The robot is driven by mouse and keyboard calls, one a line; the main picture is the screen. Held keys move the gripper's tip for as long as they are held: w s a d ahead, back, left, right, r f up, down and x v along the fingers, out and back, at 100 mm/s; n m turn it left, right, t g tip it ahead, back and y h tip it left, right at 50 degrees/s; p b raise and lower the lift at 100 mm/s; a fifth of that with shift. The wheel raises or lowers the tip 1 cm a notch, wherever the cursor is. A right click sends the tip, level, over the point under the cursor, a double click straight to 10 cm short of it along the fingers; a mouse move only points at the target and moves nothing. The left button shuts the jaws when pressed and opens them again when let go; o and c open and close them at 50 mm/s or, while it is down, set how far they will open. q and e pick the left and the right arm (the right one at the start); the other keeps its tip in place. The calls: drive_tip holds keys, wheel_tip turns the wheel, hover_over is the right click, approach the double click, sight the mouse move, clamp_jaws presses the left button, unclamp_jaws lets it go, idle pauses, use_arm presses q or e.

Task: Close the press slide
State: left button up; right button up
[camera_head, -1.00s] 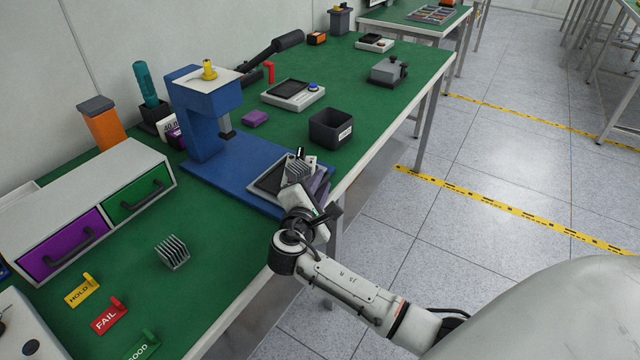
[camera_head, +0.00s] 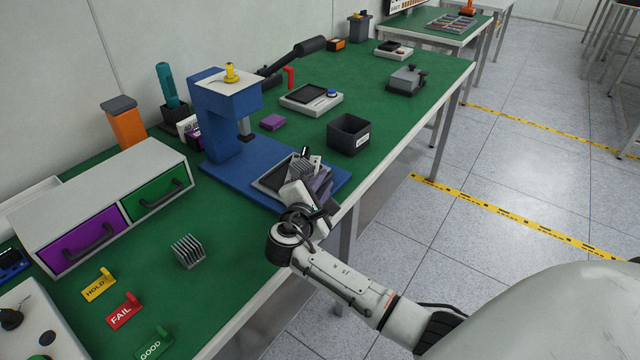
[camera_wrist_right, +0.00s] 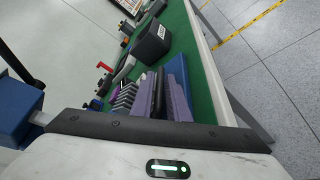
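The blue press (camera_head: 222,125) stands on the green bench, with a yellow knob (camera_head: 231,72) on top. Its grey slide tray (camera_head: 268,180) sits at the front of the blue base, out from under the press head. A grey finned part (camera_head: 300,170) is at the tray, partly hidden; fins also show in the right wrist view (camera_wrist_right: 124,97). My right gripper (camera_head: 312,178) is at the tray's front right side, beside dark and purple-grey plates (camera_wrist_right: 177,88). I cannot tell whether it touches the slide, or its opening. My left gripper is out of view.
A second finned part (camera_head: 188,251) lies on the bench near HOLD, FAIL and GOOD signs (camera_head: 124,311). A drawer box (camera_head: 100,200) stands left of the press. A black bin (camera_head: 348,136) stands behind right. The floor right of the bench is clear.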

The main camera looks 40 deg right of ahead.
drive_tip(key=v, duration=1)
drive_tip(key=shift+a, duration=0.2)
